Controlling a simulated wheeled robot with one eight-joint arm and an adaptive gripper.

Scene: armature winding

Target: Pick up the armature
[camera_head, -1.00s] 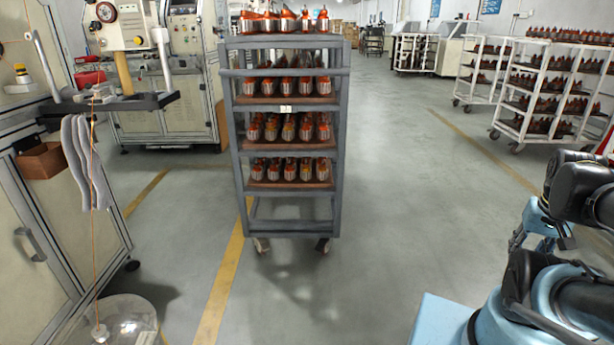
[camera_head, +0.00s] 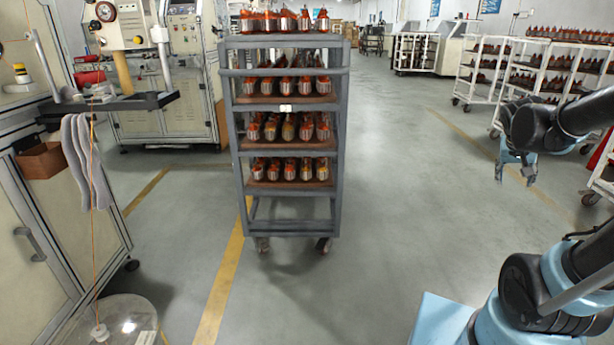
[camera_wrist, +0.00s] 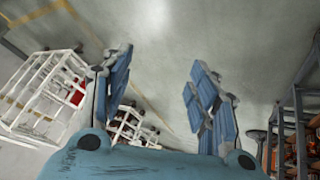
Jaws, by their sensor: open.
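Several armatures with orange and silver bodies stand in rows on a grey wheeled rack (camera_head: 337,150) in the middle of the head view. A top row of armatures (camera_head: 285,21) sits on its upper shelf, with more rows (camera_head: 288,128) on the shelves below. My gripper (camera_head: 515,175) hangs at the right of the head view, well apart from the rack. In the wrist view my gripper (camera_wrist: 160,85) has its two blue fingers spread wide with nothing between them. The rack's edge (camera_wrist: 300,120) shows at the far right there.
White carts (camera_head: 500,75) with more armatures stand at the back right. A winding machine (camera_head: 165,75) and a cabinet (camera_head: 60,220) with hanging grey gloves (camera_head: 82,160) are on the left. Floor (camera_head: 400,190) between rack and arm is clear.

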